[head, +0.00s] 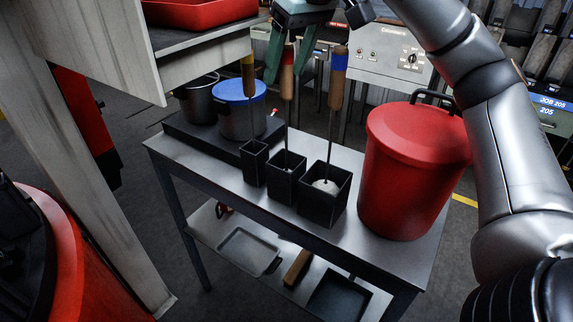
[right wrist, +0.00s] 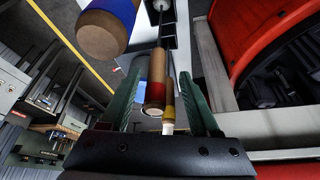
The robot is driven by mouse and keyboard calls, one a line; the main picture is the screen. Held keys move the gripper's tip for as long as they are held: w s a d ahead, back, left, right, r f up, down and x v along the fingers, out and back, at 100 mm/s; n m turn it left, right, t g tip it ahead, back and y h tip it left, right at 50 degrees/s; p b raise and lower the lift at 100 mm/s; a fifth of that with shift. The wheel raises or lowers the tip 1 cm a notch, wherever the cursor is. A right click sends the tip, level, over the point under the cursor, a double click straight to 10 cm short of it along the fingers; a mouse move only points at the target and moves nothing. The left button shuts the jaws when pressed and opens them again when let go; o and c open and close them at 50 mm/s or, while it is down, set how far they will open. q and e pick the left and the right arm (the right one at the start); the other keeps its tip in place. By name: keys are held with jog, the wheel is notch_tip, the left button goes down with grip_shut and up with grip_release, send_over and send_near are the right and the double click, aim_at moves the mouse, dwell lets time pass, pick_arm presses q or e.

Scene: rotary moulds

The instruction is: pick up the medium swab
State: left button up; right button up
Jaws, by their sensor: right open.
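Three wooden-handled swabs stand upright in black square holders on a metal table. The middle one, the medium swab (head: 287,82), has a red band and stands in the middle holder (head: 285,186). In the right wrist view its handle (right wrist: 157,72) shows between the green fingers. My right gripper (head: 287,70) is open, with its fingers on either side of the upper handle; it also shows in the right wrist view (right wrist: 162,84). I cannot tell whether a finger touches the handle. The swab's lower end is hidden in the holder. My left gripper is not in view.
The yellow-banded swab (head: 248,75) stands close on the left, the blue-banded swab (head: 336,82) on the right. A red lidded bin (head: 412,175) stands right of the holders. A blue-lidded pot (head: 239,110) is behind left. A cabinet with a red tray (head: 200,14) is at upper left.

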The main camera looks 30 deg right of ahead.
aim_at(282, 86)
jog(key=x, duration=0.5)
jog(key=shift+d+b, duration=0.25)
jog(key=shift+b, duration=0.05)
grip_shut()
